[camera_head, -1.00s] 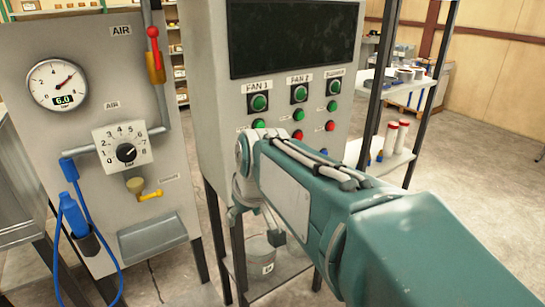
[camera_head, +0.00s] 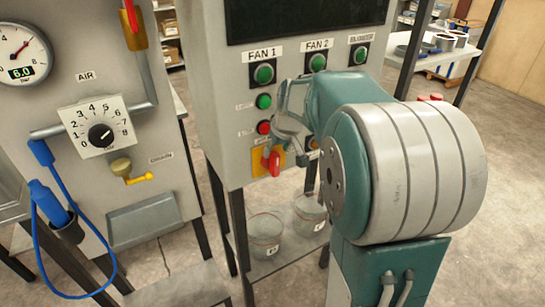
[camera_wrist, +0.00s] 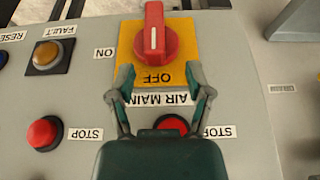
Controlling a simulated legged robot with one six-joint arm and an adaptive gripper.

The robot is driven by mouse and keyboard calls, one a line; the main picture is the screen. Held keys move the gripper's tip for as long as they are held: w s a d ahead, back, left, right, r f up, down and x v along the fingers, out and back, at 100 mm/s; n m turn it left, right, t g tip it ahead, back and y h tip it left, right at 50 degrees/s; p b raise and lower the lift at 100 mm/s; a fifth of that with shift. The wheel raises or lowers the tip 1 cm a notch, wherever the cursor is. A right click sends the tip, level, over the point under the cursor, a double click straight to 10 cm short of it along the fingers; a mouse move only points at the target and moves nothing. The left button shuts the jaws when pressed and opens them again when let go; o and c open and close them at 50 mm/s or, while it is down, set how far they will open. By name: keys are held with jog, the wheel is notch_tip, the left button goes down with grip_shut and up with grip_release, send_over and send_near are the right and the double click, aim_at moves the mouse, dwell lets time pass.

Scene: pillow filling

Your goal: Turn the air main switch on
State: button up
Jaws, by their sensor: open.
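The air main switch is a red rotary knob (camera_wrist: 153,35) on a yellow plate (camera_wrist: 185,45). The wrist view is upside down. The knob's white mark lies vertical in that view, in line with the OFF label; the ON label is off to the left. The knob also shows in the head view (camera_head: 271,162) low on the control panel. My gripper (camera_wrist: 160,78) is open and empty, its fingertips over the plate's OFF edge, apart from the knob. In the head view my gripper (camera_head: 284,142) is at the panel front, partly hidden by my arm.
Red stop buttons (camera_wrist: 44,133) and an amber fault button (camera_wrist: 48,56) lie close to my gripper. Green fan buttons (camera_head: 264,74) are above. The left panel has a gauge (camera_head: 20,53) and a dial (camera_head: 100,134). Buckets (camera_head: 265,235) stand below.

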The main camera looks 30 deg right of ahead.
aim_at(279, 155)
jog(key=f, duration=0.1)
jog(key=w+d+f, duration=0.1)
jog(key=f, duration=0.1)
jog(key=shift+w+d+f, duration=0.25)
jog(key=shift+d+f, duration=0.05)
jog(key=shift+f, duration=0.05)
jog(key=shift+w+a+f, duration=0.1)
jog(key=shift+a+f, duration=0.1)
jog(key=shift+a, duration=0.75)
jog(key=shift+d, duration=0.3)
jog(key=c, duration=0.8)
jog(key=shift+d, duration=0.15)
grip_shut()
